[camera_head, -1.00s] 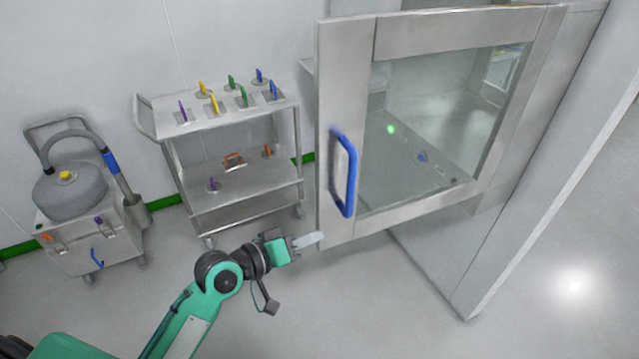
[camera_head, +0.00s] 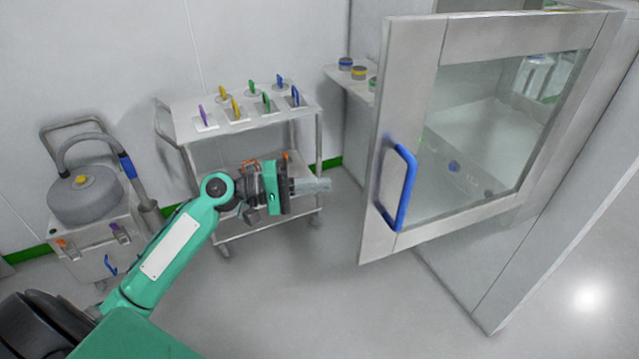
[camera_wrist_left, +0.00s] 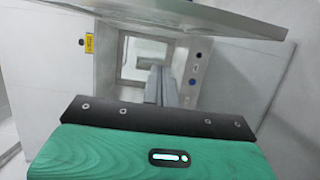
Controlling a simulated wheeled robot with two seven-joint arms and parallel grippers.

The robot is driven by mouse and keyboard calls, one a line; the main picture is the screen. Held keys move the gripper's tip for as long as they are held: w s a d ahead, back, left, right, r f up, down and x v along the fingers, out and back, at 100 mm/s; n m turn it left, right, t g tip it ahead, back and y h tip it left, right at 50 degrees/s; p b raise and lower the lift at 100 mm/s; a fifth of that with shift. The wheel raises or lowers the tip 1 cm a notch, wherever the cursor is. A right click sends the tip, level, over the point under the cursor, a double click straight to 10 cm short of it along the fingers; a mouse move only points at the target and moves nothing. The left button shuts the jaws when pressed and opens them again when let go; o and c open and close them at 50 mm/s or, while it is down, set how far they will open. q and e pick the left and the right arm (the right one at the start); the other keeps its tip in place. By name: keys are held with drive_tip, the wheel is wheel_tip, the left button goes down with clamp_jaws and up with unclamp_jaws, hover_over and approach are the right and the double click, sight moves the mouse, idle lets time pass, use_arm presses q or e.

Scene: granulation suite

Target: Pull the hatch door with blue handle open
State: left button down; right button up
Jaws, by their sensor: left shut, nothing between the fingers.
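The hatch door (camera_head: 411,60) is a steel frame with a glass pane and a vertical blue handle (camera_head: 405,190) on its left side. The door stands ajar, swung out from the hatch. Its panel also crosses the top of the left wrist view (camera_wrist_left: 205,14). My left gripper (camera_head: 325,186) is to the left of the door's free edge, apart from the handle. Its fingers (camera_wrist_left: 160,88) are together with nothing between them, pointing toward the hatch opening. My right gripper does not show.
A steel trolley (camera_head: 240,122) with coloured-handled tools stands behind my left arm. A grey canister unit (camera_head: 88,205) is at the far left. Behind the door's left edge, a ledge (camera_head: 345,78) carries several small round containers. Open floor lies in front.

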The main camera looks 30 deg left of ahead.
use_arm(q)
drive_tip(key=w+d+p, duration=0.1)
drive_tip(key=d+p, duration=0.3)
drive_tip(key=d, duration=0.5)
drive_tip(key=shift+w+p, duration=0.2)
drive_tip(key=shift+p, duration=0.1)
